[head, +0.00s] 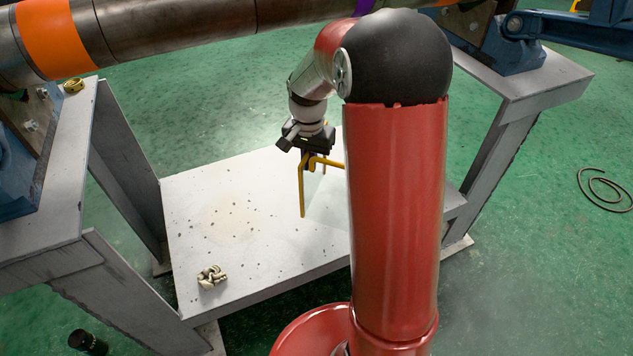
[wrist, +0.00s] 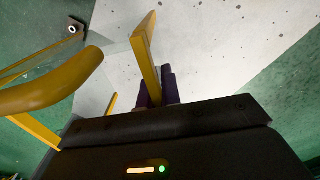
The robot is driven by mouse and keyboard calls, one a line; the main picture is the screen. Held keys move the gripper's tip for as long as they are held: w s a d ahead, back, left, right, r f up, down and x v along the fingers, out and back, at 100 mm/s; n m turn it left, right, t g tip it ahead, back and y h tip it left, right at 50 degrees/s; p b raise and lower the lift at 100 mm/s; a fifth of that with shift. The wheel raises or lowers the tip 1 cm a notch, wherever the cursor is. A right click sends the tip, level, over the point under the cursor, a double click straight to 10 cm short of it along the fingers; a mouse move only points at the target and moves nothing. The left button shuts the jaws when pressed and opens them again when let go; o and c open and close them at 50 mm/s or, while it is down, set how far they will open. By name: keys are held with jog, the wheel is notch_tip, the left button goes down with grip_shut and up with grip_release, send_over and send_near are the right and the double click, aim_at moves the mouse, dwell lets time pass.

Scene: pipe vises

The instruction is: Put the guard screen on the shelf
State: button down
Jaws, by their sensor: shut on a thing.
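The guard screen (head: 302,190) has a yellow frame and what looks like a clear panel. My gripper (head: 309,153) is shut on its upper part, and the screen hangs upright below the jaws. The shelf (head: 225,215) is a pale, speckled board low between the stand legs. The screen is over the shelf's right part in the head view; I cannot tell whether its lower end touches the board. In the wrist view the screen's yellow bars (wrist: 147,60) stand around the dark fingers (wrist: 160,88), with the shelf (wrist: 225,45) behind.
A knotted beige item (head: 212,277) lies on the shelf's front left. A large steel pipe (head: 180,30) spans above, on blue vises. Grey stand legs (head: 125,175) flank the shelf. A dark cylinder (head: 88,342) and a coiled hose (head: 605,188) lie on the floor. The shelf's middle is clear.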

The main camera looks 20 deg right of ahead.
jog(key=shift+f, duration=2.75)
jog(key=shift+f+b, duration=0.2)
jog(key=shift+b, duration=0.15)
jog(key=c, duration=1.6)
grip_release()
